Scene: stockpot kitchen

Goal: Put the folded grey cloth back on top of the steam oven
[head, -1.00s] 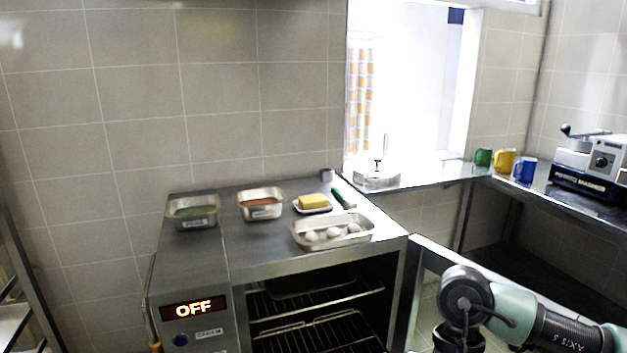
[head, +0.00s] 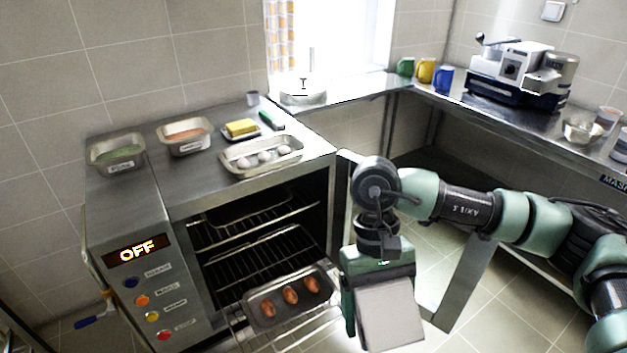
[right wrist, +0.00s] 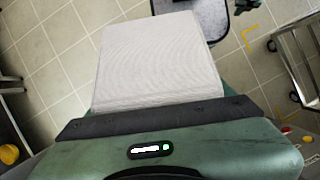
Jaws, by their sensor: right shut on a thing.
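The folded grey cloth (head: 390,318) is pale and flat, gripped at one edge by my right gripper (head: 382,277) in the head view. In the right wrist view the cloth (right wrist: 157,62) sticks out from the gripper, clear of any surface; its gripped edge is hidden. The right gripper is in front of the oven's open right side, lower than the oven top. The steam oven (head: 125,220) stands at left, its display reading OFF and its front open. My left gripper is not in view.
The oven top holds a green-filled pan (head: 116,160), a red-filled pan (head: 186,148), butter (head: 241,128), a green-handled tool (head: 271,120) and a tray of white round items (head: 240,165). Bare metal remains at its front left. A tray of brown items (head: 262,312) sits low at the oven's front.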

